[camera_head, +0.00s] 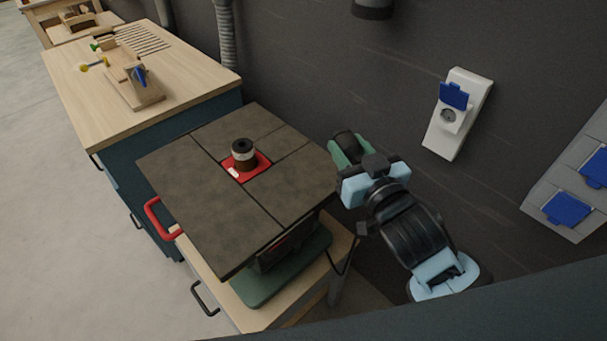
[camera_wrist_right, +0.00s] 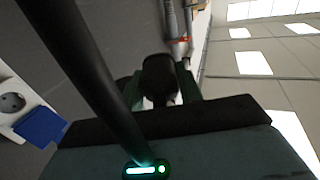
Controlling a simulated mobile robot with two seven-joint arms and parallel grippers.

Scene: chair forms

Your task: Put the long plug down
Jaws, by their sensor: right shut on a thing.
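My right gripper (camera_head: 349,150) is in the air between the dark machine table and the wall, to the right of the table's far right corner. It is shut on a dark, rounded piece, the long plug (camera_head: 344,140), which sticks out past the green fingers. In the right wrist view the plug (camera_wrist_right: 159,76) shows as a dark, blunt body between the two green fingers (camera_wrist_right: 162,92). Its far end is hidden there. A thick black tube crosses the left of that view; I cannot tell whether it belongs to the plug. My left gripper is not in view.
The dark machine table (camera_head: 190,170) has a black cylinder (camera_head: 243,154) on a red insert; the top around it is clear. A white wall socket (camera_head: 450,125) has its blue lid up. A wooden bench (camera_head: 190,80) with fixtures stands behind. Grey sockets (camera_head: 560,185) are at right.

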